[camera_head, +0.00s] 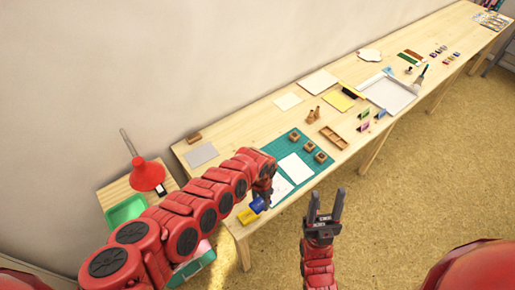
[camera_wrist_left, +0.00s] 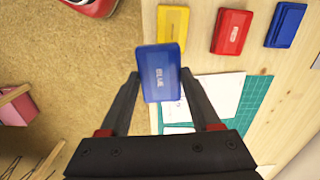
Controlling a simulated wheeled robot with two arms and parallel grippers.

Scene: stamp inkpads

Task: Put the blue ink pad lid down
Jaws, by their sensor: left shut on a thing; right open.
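A blue lid (camera_wrist_left: 160,72) marked with white lettering is held between the fingertips of my left gripper (camera_wrist_left: 160,82), which is shut on it. In the head view the blue lid (camera_head: 257,206) is at the table's near-left end, by my left gripper (camera_head: 262,198). A yellow pad (camera_wrist_left: 172,22), a red pad (camera_wrist_left: 231,32) and a blue pad (camera_wrist_left: 286,25) lie in a row on the wood in the left wrist view. In the head view my arm hides the red and blue pads. My right gripper (camera_head: 325,207) is open and empty, over the floor.
A green cutting mat (camera_head: 318,174) with white paper and several small wooden blocks lies beside the pads. A side table at left holds a green tray (camera_head: 126,211) and a red lamp (camera_head: 147,176). Bare wood surrounds the pads.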

